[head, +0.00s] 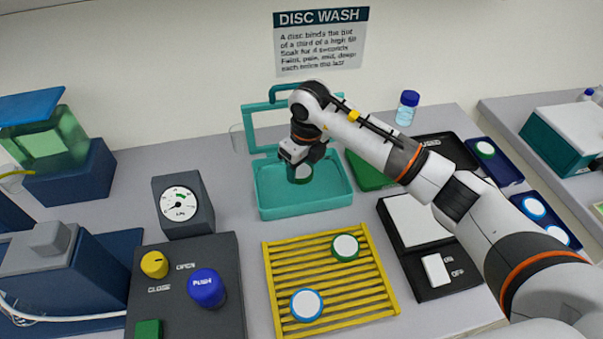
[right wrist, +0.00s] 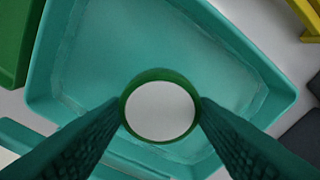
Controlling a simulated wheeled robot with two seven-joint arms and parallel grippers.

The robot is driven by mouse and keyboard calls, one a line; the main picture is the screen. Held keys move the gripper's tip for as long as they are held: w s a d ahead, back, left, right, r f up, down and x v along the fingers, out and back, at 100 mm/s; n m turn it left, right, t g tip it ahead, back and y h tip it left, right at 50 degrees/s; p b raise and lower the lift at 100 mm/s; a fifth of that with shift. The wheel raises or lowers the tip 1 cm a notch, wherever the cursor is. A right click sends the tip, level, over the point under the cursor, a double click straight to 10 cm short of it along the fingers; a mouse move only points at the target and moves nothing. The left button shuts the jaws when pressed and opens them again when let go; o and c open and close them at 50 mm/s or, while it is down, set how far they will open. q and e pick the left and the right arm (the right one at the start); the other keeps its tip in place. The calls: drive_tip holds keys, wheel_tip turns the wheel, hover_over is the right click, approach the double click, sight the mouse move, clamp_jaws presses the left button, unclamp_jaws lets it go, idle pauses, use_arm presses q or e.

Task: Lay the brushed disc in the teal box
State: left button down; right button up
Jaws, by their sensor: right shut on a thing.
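The teal box (head: 306,209) is an open tray on the bench in the middle of the head view; it also fills most of the right wrist view (right wrist: 90,50). My right gripper (head: 301,164) is over the box, pointing down, shut on a green-rimmed disc (right wrist: 160,110) with a pale grey face. In the right wrist view a finger presses on each side of the rim. The disc is within the box's outline; I cannot tell whether it touches the floor of the box. In the head view the gripper partly hides it. My left gripper is not in view.
A yellow slatted rack (head: 283,286) in front holds a green-rimmed disc (head: 345,247) and a blue-rimmed disc (head: 306,305). A teal frame (head: 249,130) stands behind the box. A gauge (head: 180,207) stands to the left. A green tray (head: 366,173) and a scale (head: 410,222) lie right.

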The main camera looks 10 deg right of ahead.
sight(303, 172)
wheel_tip(303, 172, down, 4)
drive_tip(key=shift+r+p, duration=0.2)
drive_tip(key=shift+p, duration=0.3)
drive_tip(key=shift+f, duration=0.35)
drive_tip(key=shift+f, duration=0.1)
drive_tip(key=shift+f, duration=0.15)
drive_tip(key=o, duration=0.9)
drive_tip(key=shift+o, duration=0.2)
